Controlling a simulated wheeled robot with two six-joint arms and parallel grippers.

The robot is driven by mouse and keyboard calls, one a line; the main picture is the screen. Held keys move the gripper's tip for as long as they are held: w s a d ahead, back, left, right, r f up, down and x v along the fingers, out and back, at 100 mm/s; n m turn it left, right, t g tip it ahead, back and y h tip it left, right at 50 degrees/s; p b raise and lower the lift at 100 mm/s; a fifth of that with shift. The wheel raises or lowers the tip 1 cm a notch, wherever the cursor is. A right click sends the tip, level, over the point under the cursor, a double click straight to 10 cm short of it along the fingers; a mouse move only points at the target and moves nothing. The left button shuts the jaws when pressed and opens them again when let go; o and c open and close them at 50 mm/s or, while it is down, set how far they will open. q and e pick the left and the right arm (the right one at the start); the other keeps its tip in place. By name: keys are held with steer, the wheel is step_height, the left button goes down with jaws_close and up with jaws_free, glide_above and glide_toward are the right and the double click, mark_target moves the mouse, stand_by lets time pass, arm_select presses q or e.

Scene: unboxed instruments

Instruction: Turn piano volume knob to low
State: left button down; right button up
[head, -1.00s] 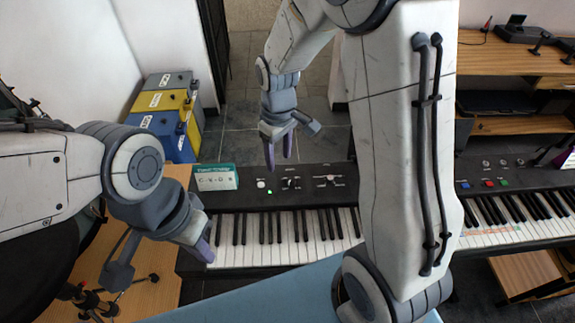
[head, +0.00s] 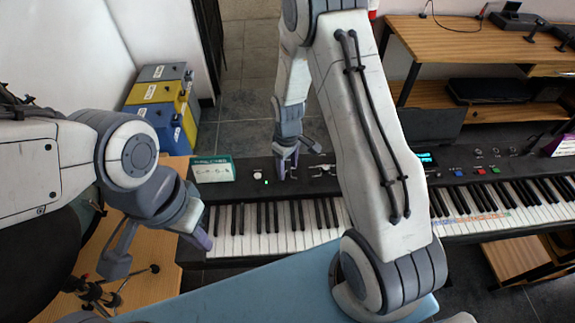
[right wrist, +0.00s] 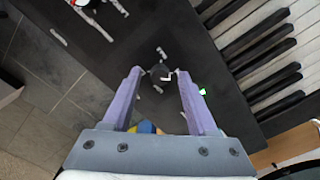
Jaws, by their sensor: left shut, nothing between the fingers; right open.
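The keyboard piano (head: 213,188) has a black panel with controls above white and black keys. In the right wrist view its small dark round knob (right wrist: 160,73) with a white mark shows between my right gripper's fingertips (right wrist: 159,77). The right gripper is open, with one purple finger on each side of the knob; I cannot tell if they touch it. In the head view the right gripper (head: 287,166) is over the panel and hides the knob. My left gripper (head: 204,239) is at the piano's left end, shut and empty.
A green-and-white box (head: 213,169) stands on the panel's left end. Blue and yellow cases (head: 160,112) stand behind at left. A lit green button (right wrist: 202,91) is beside one finger. A wooden shelf (head: 450,45) is at the back right.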

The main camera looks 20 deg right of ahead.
steer(key=shift+c, duration=0.3)
jaws_close()
steer(key=shift+m, duration=0.3)
steer(key=m, duration=0.3)
steer(key=shift+m, duration=0.4)
steer(key=m, duration=1.3)
steer(key=shift+w+b, duration=0.1)
steer(key=shift+b, duration=0.2)
steer(key=shift+m, duration=0.3)
